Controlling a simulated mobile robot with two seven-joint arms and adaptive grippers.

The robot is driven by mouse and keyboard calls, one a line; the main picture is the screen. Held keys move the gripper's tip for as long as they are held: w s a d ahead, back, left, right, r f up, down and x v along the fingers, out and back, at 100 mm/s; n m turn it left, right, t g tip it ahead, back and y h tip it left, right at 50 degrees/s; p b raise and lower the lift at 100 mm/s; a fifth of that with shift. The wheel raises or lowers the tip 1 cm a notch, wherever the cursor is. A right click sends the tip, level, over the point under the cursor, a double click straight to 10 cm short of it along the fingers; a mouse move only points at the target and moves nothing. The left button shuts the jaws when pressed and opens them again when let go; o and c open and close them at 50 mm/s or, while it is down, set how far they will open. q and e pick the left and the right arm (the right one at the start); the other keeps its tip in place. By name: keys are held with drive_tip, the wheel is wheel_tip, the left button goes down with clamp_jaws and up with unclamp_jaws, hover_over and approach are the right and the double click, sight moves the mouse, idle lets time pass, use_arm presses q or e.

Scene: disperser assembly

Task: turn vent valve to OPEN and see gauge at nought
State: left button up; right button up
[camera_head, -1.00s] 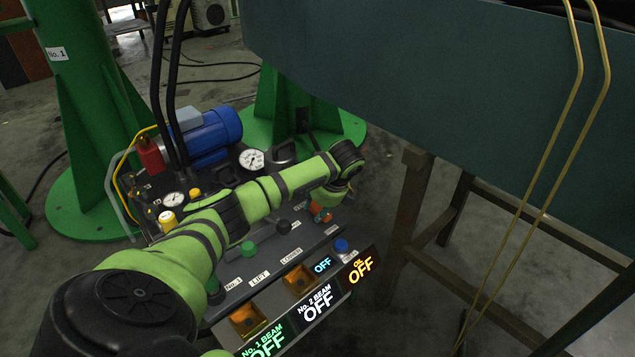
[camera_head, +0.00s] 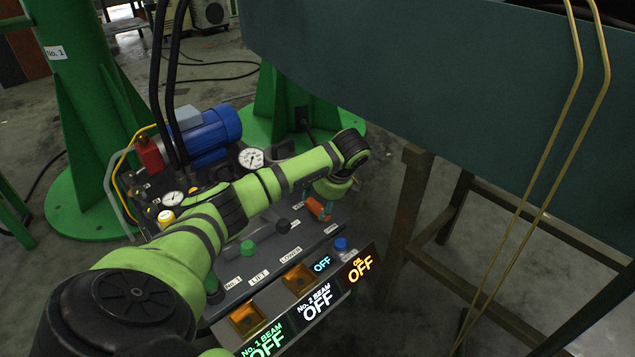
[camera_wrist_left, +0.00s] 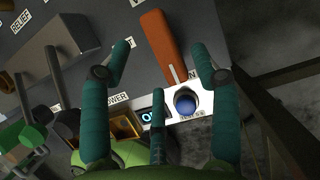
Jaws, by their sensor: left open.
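The orange vent valve handle (camera_wrist_left: 162,45) shows in the left wrist view as a long lever beside a partly hidden label ending in N. It also shows in the head view (camera_head: 318,208), partly behind my wrist. My left gripper (camera_wrist_left: 161,62) is open, with teal fingers on either side of the handle; I cannot tell if they touch it. In the head view the gripper is mostly hidden under my left wrist. A large white dial gauge (camera_head: 251,159) and a smaller one (camera_head: 173,199) stand behind the panel; their readings are too small to tell. My right gripper is not in view.
A blue button (camera_head: 341,244) sits at the panel's right end. Green (camera_head: 248,248) and black (camera_head: 283,226) knobs and lit OFF displays (camera_head: 318,307) are near my arm. A blue motor (camera_head: 212,132) stands behind. A dark green beam (camera_head: 430,80) overhangs at right.

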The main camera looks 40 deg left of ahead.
use_arm(q)
drive_tip(key=v, duration=0.8)
drive_tip(key=shift+d+r, duration=0.15)
drive_tip(key=shift+r, duration=0.2)
